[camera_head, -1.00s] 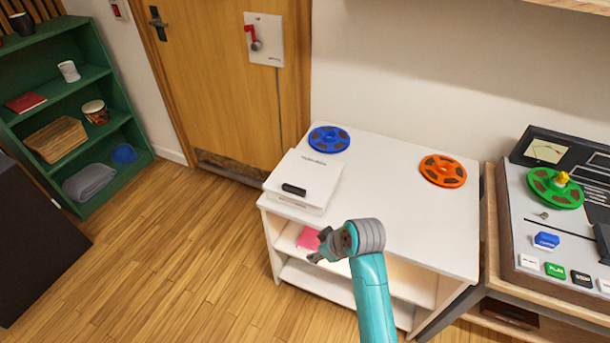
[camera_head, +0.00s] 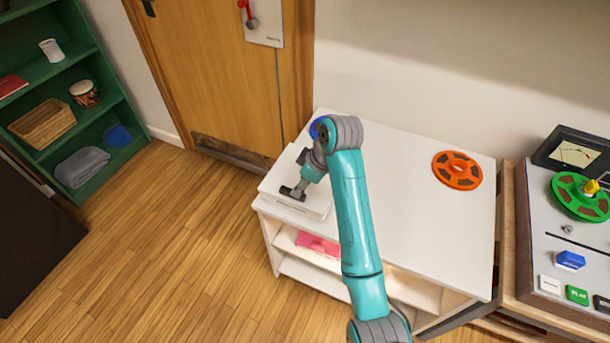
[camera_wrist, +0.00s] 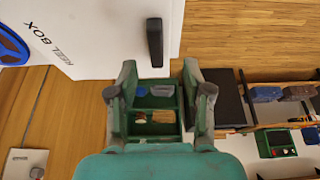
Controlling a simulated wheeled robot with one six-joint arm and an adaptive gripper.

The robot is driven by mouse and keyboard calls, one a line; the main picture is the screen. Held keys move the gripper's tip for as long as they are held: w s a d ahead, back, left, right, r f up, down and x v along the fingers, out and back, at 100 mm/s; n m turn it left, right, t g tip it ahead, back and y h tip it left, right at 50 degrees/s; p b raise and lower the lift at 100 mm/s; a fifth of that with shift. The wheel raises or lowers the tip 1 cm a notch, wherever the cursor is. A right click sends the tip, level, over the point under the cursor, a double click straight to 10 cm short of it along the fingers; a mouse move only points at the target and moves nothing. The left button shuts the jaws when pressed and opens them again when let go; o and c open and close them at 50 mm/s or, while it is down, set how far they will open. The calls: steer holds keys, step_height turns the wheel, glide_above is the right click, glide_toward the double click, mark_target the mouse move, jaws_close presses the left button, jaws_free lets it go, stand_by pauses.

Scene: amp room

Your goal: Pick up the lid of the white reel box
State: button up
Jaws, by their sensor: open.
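The white reel box stands on the left front of a white cabinet, and its flat lid (camera_head: 272,186) carries a short black handle (camera_head: 292,193). In the wrist view the white lid (camera_wrist: 105,30) shows "REEL BOX" lettering, with the black handle (camera_wrist: 155,42) near its edge. My gripper (camera_head: 298,186) is over the lid, close to the handle, and partly hides the box. In the wrist view my gripper (camera_wrist: 157,85) is open, with nothing between its fingers. The handle is beyond the fingertips, roughly in line with the gap.
A blue reel (camera_head: 316,127) is partly hidden behind my arm. An orange reel (camera_head: 457,170) lies on the cabinet top (camera_head: 420,225). A tape machine with a green reel (camera_head: 580,197) is at the right. A pink item (camera_head: 318,244) sits on the shelf below.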

steer(key=shift+w+x, duration=0.15)
steer(key=shift+x, duration=1.5)
steer(key=shift+w+x, duration=0.15)
steer(key=shift+x, duration=1.5)
steer(key=shift+a+r, duration=0.1)
steer(key=shift+r, duration=0.05)
jaws_close()
